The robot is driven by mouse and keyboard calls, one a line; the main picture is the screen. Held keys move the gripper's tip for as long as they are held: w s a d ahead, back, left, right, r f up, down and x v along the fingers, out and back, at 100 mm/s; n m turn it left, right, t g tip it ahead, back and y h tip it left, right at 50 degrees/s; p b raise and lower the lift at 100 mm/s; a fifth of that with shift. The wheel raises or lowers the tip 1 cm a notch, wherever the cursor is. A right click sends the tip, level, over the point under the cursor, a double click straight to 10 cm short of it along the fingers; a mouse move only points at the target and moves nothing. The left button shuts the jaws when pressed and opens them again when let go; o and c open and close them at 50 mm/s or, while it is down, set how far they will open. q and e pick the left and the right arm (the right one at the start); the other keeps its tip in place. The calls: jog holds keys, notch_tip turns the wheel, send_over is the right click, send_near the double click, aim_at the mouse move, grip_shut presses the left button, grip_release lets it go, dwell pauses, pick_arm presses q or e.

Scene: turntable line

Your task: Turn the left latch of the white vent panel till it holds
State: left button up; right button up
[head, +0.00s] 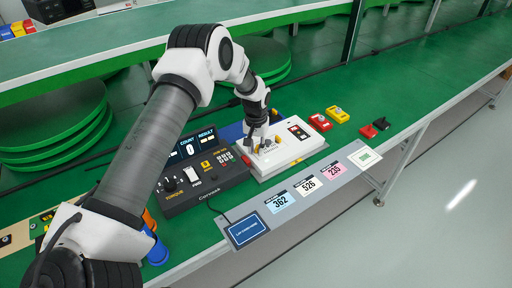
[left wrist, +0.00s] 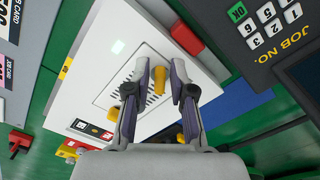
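The white vent panel (head: 290,154) lies on the green line in the head view, and its slotted face (left wrist: 115,42) shows in the left wrist view. My left gripper (head: 262,146) is over its left part, pointing down. In the left wrist view, the left gripper (left wrist: 160,68) is open, with the yellow left latch (left wrist: 159,80) between its fingertips; a small gap seems to show on each side. Another yellow latch (left wrist: 66,68) is at the other side of the slots. The fingers partly hide the panel. My right gripper is not in view.
A dark console (head: 208,172) with keys and a display stands close to the panel's left. A red block (left wrist: 187,38) sits at the panel's edge. Red and yellow parts (head: 320,122) lie to the right. A grey strip with number cards (head: 308,186) runs along the front.

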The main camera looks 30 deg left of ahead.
aim_at(256, 149)
pick_arm(q)
notch_tip(256, 149, up, 12)
dwell(0.5)
dwell(0.3)
jog(key=shift+o, duration=1.4)
jog(key=f+p, duration=0.2)
jog(key=f, duration=0.1)
jog(key=shift+w+a, duration=0.1)
jog(key=shift+w, duration=0.1)
notch_tip(256, 149, down, 9)
jog(key=shift+w+p, duration=0.15)
jog(key=shift+p, duration=0.55)
jog(key=shift+r, duration=0.1)
grip_shut()
